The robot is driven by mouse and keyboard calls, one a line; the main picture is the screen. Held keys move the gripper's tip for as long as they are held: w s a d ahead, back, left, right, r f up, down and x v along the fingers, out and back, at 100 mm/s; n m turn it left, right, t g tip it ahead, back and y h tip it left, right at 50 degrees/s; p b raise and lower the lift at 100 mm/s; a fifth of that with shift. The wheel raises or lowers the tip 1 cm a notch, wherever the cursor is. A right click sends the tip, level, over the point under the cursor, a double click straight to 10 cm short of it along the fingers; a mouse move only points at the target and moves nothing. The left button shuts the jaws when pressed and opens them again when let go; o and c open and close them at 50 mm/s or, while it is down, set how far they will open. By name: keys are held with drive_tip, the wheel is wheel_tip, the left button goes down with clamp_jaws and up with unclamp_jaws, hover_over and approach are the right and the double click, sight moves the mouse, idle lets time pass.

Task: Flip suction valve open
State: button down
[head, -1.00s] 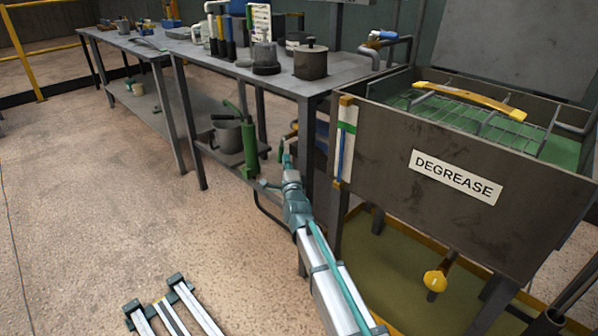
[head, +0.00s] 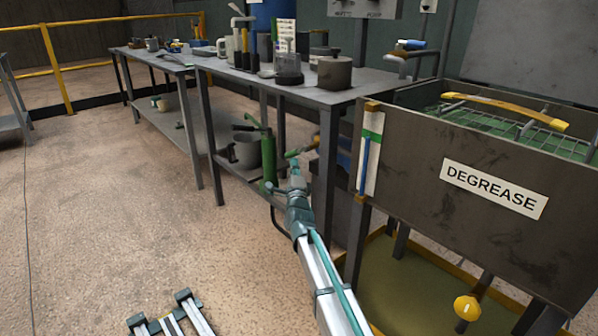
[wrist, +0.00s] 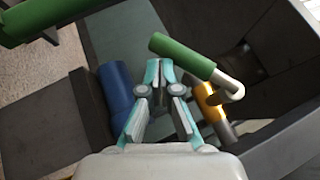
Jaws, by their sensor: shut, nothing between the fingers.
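In the wrist view a valve with a green-sleeved handle (wrist: 182,56) on a bent pale lever stands just right of my fingertips. The lever joins an orange valve body (wrist: 209,100) on a grey pipe. My gripper (wrist: 160,72) has teal fingers that are shut and empty. Its tips are close to the handle's left part; I cannot tell if they touch. In the head view my gripper (head: 296,168) is low beside the bench leg, and the small valve (head: 303,151) shows partly behind its tip.
A blue cylinder (wrist: 117,92) is left of my fingers. A green pump (head: 267,160) and a grey pot (head: 244,150) stand by the bench's lower shelf. The degrease tank (head: 440,190) is at right, with a yellow knob (head: 467,307) below. The floor (head: 110,220) at left is open.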

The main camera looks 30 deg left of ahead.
sight(288, 156)
drive_tip(key=shift+w+a+r, duration=0.2)
drive_tip(key=shift+a+r, duration=0.2)
drive_tip(key=shift+a, duration=0.1)
drive_tip(key=shift+w+a+r, duration=0.15)
drive_tip(key=shift+a+r, duration=0.2)
drive_tip(key=shift+a, duration=0.1)
drive_tip(key=shift+w+a+r, duration=0.15)
drive_tip(key=shift+a+r, duration=0.35)
drive_tip(key=shift+r, duration=0.2)
drive_tip(key=shift+r+p, duration=0.1)
drive_tip(key=shift+p, duration=0.2)
drive_tip(key=s+a+f+b, duration=0.1)
drive_tip(key=s+f+b, duration=0.3)
drive_tip(key=f, duration=0.4)
drive_tip(key=shift+s+f, duration=0.2)
drive_tip(key=shift+s, duration=0.55)
drive_tip(key=shift+a, duration=0.1)
